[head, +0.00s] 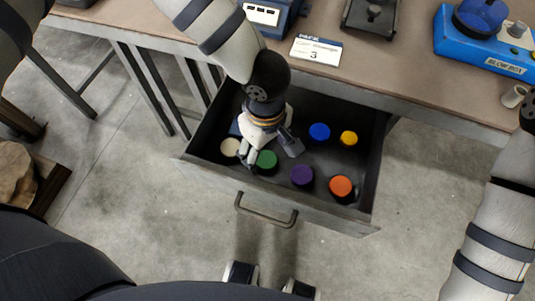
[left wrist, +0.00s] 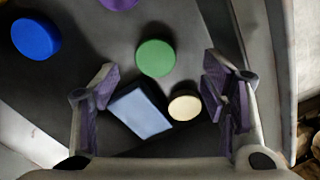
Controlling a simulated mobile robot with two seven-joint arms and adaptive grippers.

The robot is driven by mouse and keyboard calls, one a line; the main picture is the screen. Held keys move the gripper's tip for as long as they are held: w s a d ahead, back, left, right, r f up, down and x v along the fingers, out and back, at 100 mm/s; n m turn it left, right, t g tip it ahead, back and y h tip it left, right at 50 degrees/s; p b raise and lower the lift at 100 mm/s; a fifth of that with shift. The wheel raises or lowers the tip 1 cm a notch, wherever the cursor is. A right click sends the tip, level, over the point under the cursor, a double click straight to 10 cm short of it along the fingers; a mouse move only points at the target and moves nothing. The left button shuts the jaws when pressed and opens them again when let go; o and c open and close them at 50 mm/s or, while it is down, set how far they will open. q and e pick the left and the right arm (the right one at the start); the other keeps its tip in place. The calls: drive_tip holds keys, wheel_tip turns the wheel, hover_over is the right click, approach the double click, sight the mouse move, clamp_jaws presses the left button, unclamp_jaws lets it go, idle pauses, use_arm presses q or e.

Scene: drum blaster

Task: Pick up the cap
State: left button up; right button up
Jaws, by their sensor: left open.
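Several round caps lie in the open drawer (head: 225,178): cream (head: 230,147), green (head: 267,162), purple (head: 302,176), orange (head: 341,188), blue (head: 319,132) and yellow (head: 348,138). The task does not say which cap is meant. My left gripper (head: 270,152) reaches down into the drawer, open and empty, near the cream and green caps. In the left wrist view the cream cap (left wrist: 184,106) lies between the spread fingers, beside a pale blue block (left wrist: 141,110). The green cap (left wrist: 155,57) is just beyond. My right gripper is out of view.
The drawer walls stand close around my left gripper. The workbench (head: 400,62) is above the drawer, with a blue blow-box device (head: 485,50), a small sign (head: 316,50) and a black stand (head: 370,15). Concrete floor is clear in front of the drawer.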

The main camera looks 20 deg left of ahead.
sight(266, 158)
use_arm(q)
drive_tip(key=f, duration=0.3)
drive_tip(key=w+f, duration=0.1)
drive_tip(key=f, duration=0.1)
drive_tip(key=shift+a+f, duration=0.2)
drive_tip(key=shift+f, duration=0.05)
drive_tip(key=shift+r, duration=0.1)
drive_tip(key=c, duration=0.8)
drive_tip(key=shift+c, duration=0.2)
